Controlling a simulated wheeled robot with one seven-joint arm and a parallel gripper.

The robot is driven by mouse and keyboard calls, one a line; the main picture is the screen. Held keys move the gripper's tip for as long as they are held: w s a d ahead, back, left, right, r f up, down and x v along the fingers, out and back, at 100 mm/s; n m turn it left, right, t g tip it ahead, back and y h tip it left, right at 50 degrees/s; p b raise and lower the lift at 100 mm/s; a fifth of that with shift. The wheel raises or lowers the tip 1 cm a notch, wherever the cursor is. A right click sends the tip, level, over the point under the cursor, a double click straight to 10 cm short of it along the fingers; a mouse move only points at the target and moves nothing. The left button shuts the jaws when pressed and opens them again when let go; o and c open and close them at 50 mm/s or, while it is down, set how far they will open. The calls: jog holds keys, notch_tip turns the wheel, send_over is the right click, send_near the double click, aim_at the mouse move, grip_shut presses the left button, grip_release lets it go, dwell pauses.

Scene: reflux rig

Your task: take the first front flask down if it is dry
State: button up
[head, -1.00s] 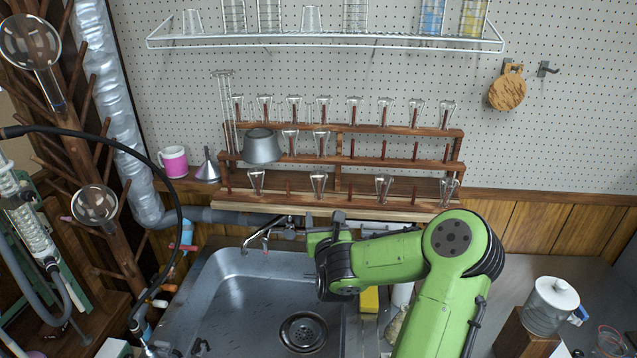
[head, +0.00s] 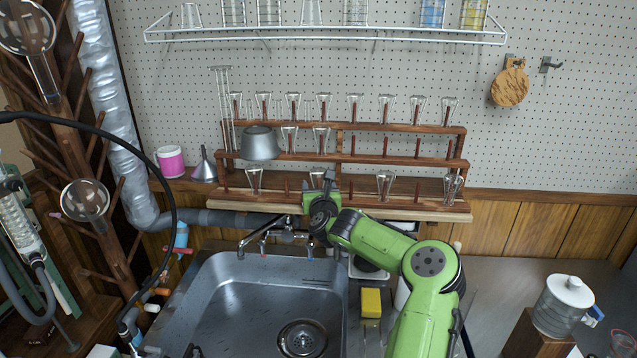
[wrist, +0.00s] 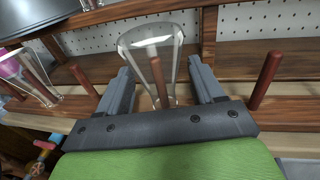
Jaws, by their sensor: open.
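Clear flasks stand upside down on the pegs of the wooden rack's front shelf (head: 350,203). The leftmost front flask (head: 254,181) also shows at the left edge of the wrist view (wrist: 32,78). My gripper (head: 328,182) is at another front flask, one bare peg to the right. In the wrist view that flask (wrist: 152,50) lies between my two open fingers (wrist: 160,85), with a red-brown peg inside it. The fingers stand on either side of it, and I cannot tell whether they touch. Its glass looks clear; I cannot make out drops on either flask.
Bare pegs (wrist: 265,80) stand on both sides of the flask at my gripper. A tap (head: 263,240) and sink (head: 225,300) lie below.

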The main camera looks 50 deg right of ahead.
aim_at(318, 171)
jog(key=shift+s, duration=0.1)
jog(key=c, duration=1)
notch_tip(318, 171, up, 10)
jog(key=p, duration=0.2)
jog(key=shift+r+p, duration=0.1)
jog(key=shift+p, duration=0.3)
jog(key=shift+c, duration=0.2)
